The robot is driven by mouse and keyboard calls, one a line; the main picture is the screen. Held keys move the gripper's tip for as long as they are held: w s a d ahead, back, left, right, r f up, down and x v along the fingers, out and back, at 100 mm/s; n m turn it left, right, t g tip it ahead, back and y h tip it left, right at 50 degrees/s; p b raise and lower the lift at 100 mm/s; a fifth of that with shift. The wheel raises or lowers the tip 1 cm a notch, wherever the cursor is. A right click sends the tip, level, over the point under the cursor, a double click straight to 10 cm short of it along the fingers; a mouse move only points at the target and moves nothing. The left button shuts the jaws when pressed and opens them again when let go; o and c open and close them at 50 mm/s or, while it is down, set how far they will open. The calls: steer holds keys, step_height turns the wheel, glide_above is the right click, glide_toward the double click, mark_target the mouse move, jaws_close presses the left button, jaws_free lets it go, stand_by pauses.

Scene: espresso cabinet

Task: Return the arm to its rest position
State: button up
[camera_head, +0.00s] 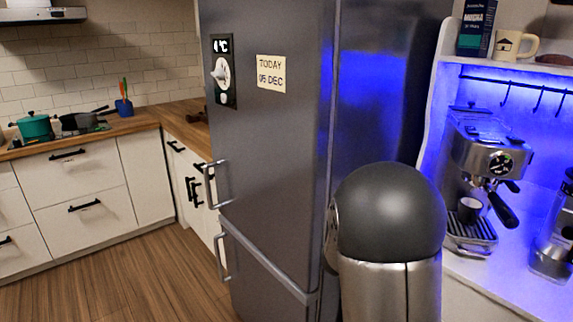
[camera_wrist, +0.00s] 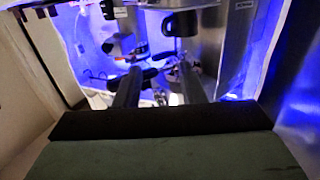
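My gripper (camera_wrist: 160,88) shows in the wrist view as two dark fingers. They stand apart, with background visible between them and nothing held. The espresso machine (camera_head: 478,150), silver with a black-handled portafilter (camera_head: 503,209), stands in the blue-lit cabinet at the right of the head view. A small cup (camera_head: 469,209) sits on its drip tray (camera_head: 472,240). A dark cup (camera_wrist: 181,23) shows at the top of the wrist view, apart from the fingers. My gripper is not visible in the head view.
The grey fridge (camera_head: 270,130) stands left of the cabinet. A grinder-like appliance (camera_head: 553,240) is at the right edge. A mug (camera_head: 516,46) and a dark box (camera_head: 478,27) stand on the cabinet top. Hooks hang from a rail (camera_head: 520,82). Wooden floor (camera_head: 120,280) is clear at left.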

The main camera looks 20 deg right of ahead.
steer(key=w+a+f+n+t+y+p, duration=0.1)
steer(key=w+a+n+t+y, duration=0.6)
steer(key=w+a+t+y, duration=0.45)
steer(key=s+a+f+n+g+y, duration=0.1)
steer(key=s+a+n+y, duration=0.15)
steer(key=a, duration=0.45)
steer(key=s+a+f+n+g+y, duration=0.1)
steer(key=s+a+n+y, duration=0.15)
steer(key=a, duration=0.45)
steer(key=s+a+f+n+g+y+p, duration=0.2)
steer(key=s+a+n+g+y, duration=0.15)
steer(key=s+a, duration=0.45)
steer(key=s+n+g+h, duration=0.1)
steer(key=s+g, duration=0.2)
steer(key=s, duration=0.4)
steer(key=s+d+f+n+g, duration=0.1)
steer(key=s+g, duration=0.2)
steer(key=s, duration=0.4)
steer(key=shift+s+d+n+h, duration=0.3)
steer(key=shift+n+h, duration=0.05)
steer(key=shift+h, duration=0.05)
